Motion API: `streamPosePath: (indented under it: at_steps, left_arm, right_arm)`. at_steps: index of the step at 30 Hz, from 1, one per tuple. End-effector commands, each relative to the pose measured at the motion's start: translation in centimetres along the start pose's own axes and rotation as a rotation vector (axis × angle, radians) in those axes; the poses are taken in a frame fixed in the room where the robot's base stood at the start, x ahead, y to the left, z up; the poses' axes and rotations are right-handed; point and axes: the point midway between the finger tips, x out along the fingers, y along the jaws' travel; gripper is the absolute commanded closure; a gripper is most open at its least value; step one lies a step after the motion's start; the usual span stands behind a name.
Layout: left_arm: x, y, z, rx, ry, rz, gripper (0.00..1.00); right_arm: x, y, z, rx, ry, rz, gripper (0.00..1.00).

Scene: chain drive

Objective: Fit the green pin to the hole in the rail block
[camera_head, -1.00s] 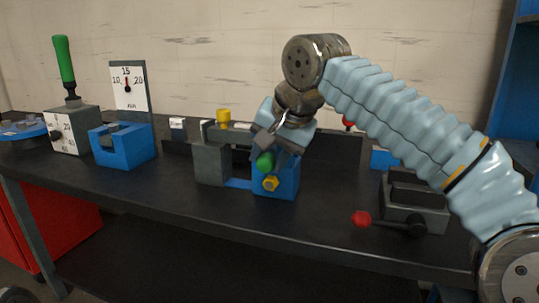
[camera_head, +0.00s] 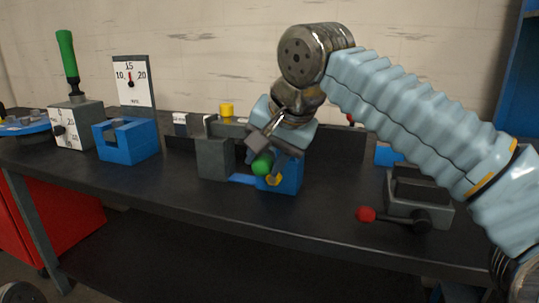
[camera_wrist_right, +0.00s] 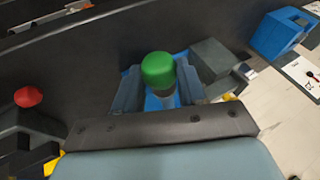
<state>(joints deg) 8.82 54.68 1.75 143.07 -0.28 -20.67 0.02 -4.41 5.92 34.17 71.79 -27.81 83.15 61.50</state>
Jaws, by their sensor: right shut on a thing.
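The green pin (camera_head: 262,163) has a rounded green head and, in the right wrist view (camera_wrist_right: 158,70), a grey shank. My right gripper (camera_head: 264,150) is shut on it and holds it tilted at the upper left front of a blue block (camera_head: 290,181). This block has a yellow hex bolt on its front and may be the rail block; I cannot be sure. The hole is not visible, and the gripper hides the block's top. I cannot tell whether the pin touches the block. My left gripper is out of view.
A grey block (camera_head: 214,160) with a yellow knob above it stands just left. A notched blue block (camera_head: 127,141) and a dial box with a green handle stand further left. A grey vise (camera_head: 418,195) with a red-knobbed lever is at right. The front of the bench is clear.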

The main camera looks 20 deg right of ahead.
Motion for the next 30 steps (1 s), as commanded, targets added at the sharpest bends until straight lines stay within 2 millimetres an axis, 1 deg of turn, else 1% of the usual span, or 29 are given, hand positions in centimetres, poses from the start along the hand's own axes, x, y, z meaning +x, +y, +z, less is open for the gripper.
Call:
streamPosePath:
  at_steps: [30]
  left_arm:
    - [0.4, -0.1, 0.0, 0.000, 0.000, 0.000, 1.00]
  right_arm:
    - [-2.0, -0.9, 5.5, -0.004, 0.001, -0.005, 1.00]
